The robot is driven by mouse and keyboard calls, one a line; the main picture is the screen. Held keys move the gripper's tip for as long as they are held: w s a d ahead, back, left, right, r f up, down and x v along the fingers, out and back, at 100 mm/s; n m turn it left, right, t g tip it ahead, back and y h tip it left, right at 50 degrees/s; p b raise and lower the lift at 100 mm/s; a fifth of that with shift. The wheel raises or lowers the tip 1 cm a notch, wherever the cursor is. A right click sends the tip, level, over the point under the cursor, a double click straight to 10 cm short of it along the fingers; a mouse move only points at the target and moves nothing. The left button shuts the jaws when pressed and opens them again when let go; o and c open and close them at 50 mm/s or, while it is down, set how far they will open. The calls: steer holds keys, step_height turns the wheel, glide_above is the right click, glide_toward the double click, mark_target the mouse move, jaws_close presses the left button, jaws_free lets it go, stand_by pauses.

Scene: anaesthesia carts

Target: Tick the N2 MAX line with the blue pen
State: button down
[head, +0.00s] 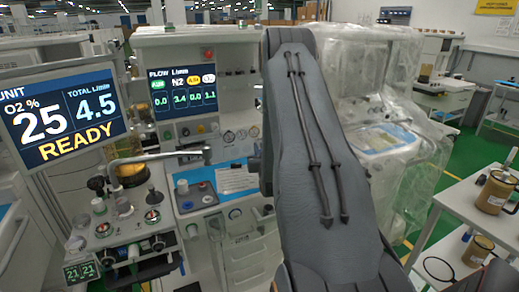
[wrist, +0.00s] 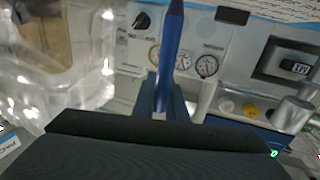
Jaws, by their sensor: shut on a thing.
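In the wrist view my gripper (wrist: 165,95) is shut on the blue pen (wrist: 171,40), which points up the picture, away from the jaws. In the head view my grey arm hides the gripper and the pen. A sheet with a blue band and small print (head: 237,178) lies on the cart's work surface, left of my arm; part of a printed sheet (wrist: 290,8) shows at the wrist view's top right. I cannot read an N2 MAX line on either. The flow screen (head: 183,92) has an N2 column reading 3.4.
The anaesthesia cart (head: 240,250) stands ahead with gauges (wrist: 207,66) and knobs. A monitor (head: 62,112) reading READY is at left. A plastic-wrapped machine (head: 385,100) stands behind my arm. A white table (head: 470,205) with brown canisters (head: 495,190) is at right. Green floor (head: 480,148) shows between.

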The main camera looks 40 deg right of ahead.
steer(key=shift+f+b, duration=0.45)
steer(key=shift+f, duration=0.15)
stand_by(0.9)
steer(key=shift+s+d+b, duration=0.2)
steer(key=shift+d+b, duration=0.1)
steer(key=shift+d, duration=0.1)
stand_by(1.2)
step_height(320, 180, up, 7)
steer(key=p, duration=0.3)
steer(key=shift+p, duration=0.3)
stand_by(0.4)
stand_by(0.4)
